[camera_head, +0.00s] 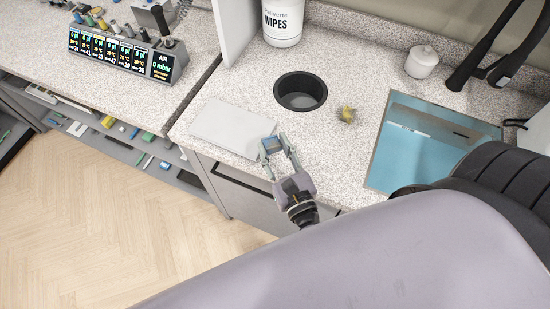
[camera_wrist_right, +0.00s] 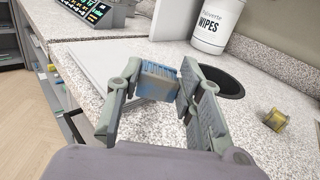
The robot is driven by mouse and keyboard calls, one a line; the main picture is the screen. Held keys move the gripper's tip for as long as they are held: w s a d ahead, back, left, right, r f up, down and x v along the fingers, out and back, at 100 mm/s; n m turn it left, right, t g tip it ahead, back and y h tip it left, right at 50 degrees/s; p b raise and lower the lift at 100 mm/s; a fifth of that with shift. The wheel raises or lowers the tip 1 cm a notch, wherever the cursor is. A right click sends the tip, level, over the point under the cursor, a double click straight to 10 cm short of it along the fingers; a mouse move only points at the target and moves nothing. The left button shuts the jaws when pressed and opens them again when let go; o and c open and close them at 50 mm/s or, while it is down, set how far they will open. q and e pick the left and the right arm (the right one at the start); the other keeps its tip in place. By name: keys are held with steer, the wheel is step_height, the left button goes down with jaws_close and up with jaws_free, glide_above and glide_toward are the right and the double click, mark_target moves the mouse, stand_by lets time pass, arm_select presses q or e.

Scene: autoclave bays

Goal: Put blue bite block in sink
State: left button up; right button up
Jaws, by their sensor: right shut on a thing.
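My right gripper (camera_head: 276,148) is shut on the blue bite block (camera_wrist_right: 157,82), which sits between its fingertips. In the head view the block is mostly hidden by the fingers. The gripper (camera_wrist_right: 157,88) is over the front edge of the counter, by the right end of a flat pale tray. The sink (camera_head: 425,145) is a rectangular basin with a blue inside, on the right of the counter, apart from the gripper. My left gripper is not in view.
The pale tray (camera_head: 232,126) lies left. A wipes tub (camera_head: 283,22), a white jar (camera_head: 421,62) and a black tap (camera_head: 485,60) stand at the back.

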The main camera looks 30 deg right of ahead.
mark_target(275, 166)
steer(key=shift+f+b, duration=1.95)
steer(key=shift+f, duration=0.65)
steer(key=shift+f, duration=0.2)
steer(key=o, duration=1)
